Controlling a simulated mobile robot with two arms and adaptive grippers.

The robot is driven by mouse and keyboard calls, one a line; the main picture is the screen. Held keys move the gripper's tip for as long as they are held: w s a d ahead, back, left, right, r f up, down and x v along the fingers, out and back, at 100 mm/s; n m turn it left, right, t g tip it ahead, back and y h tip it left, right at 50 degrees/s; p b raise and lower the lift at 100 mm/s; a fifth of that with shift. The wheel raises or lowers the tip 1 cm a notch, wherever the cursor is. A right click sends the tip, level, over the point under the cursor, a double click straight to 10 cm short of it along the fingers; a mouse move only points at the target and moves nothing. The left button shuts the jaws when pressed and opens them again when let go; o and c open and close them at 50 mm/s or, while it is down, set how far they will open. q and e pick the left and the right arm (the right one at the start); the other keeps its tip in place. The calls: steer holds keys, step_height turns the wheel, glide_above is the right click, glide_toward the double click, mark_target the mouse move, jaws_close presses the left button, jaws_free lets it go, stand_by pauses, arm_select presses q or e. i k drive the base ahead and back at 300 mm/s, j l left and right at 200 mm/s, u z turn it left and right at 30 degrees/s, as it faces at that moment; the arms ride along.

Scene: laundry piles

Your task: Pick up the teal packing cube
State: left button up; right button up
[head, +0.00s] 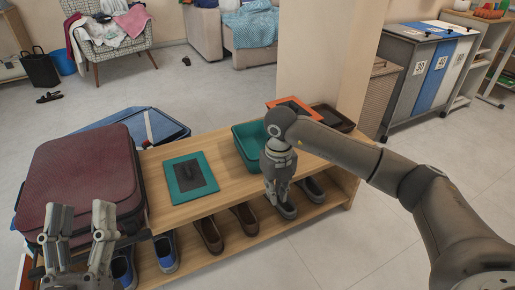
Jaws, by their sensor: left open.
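The teal packing cube (183,168), flat with a dark middle panel, lies on top of the wooden shoe bench (222,178). My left gripper (75,225) is open and empty at the lower left, in front of the maroon suitcase and to the left of the cube. My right gripper (277,188) points down at the bench's front edge, to the right of the cube and apart from it. Whether its fingers are open or shut is unclear.
The maroon suitcase (80,170) stands at the bench's left end. A green tub (247,150), an orange-edged item (292,103) and a dark tray (335,118) are at its right end. Shoes (208,232) fill the lower shelf. A blue open case (165,125) lies behind.

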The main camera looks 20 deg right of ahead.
mark_target(249, 137)
steer(key=i, duration=0.95)
